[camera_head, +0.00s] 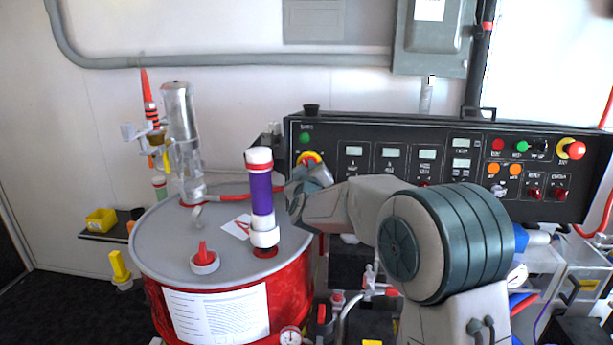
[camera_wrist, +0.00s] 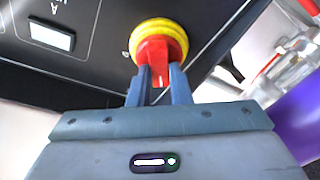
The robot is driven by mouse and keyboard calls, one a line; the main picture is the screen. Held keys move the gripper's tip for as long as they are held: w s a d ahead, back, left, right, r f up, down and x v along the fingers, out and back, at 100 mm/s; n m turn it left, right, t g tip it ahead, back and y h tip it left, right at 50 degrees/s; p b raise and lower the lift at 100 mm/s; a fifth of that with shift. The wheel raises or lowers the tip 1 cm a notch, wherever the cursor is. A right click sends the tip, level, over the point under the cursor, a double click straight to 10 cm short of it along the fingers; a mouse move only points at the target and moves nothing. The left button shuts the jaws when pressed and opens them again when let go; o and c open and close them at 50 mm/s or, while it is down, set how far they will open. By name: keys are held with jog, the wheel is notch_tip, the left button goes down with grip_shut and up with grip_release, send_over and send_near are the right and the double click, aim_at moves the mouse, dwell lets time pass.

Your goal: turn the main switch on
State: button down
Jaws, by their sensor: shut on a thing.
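The main switch (camera_wrist: 158,52) is a red rotary knob on a round yellow base at the edge of the black control panel. My gripper (camera_wrist: 160,84) is at the knob, with its two fingers shut on the red handle, one on each side. In the head view the switch (camera_head: 311,157) shows only as a bit of yellow and red at the panel's left end. My gripper (camera_head: 308,178) covers the rest of it there. The handle's red tip with a pale mark shows between the fingers in the wrist view.
The black control panel (camera_head: 365,134) carries several displays, buttons and another red-yellow knob (camera_head: 571,149) at its right end. A red drum (camera_head: 290,295) with a purple-banded upright tube (camera_head: 262,198) stands close left of my gripper. A grey electrical box (camera_head: 433,35) hangs above.

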jog(key=m+h+b, duration=0.1)
jog(key=m+h, duration=0.1)
jog(key=m, duration=0.4)
jog(key=m+h+b, duration=0.1)
jog(key=m+h, duration=0.1)
jog(key=m, duration=0.4)
jog(key=m+h+b, duration=0.1)
jog(key=m, duration=0.6)
jog(key=shift+g+h+b, duration=0.3)
jog(key=shift+h, duration=0.1)
jog(key=c, duration=1.3)
grip_release()
jog(key=shift+c, duration=0.2)
jog(key=shift+s, duration=0.1)
jog(key=b+v, duration=0.1)
jog(key=v, duration=1.2)
jog(key=shift+s+b, duration=0.35)
jog(key=shift+b, duration=0.05)
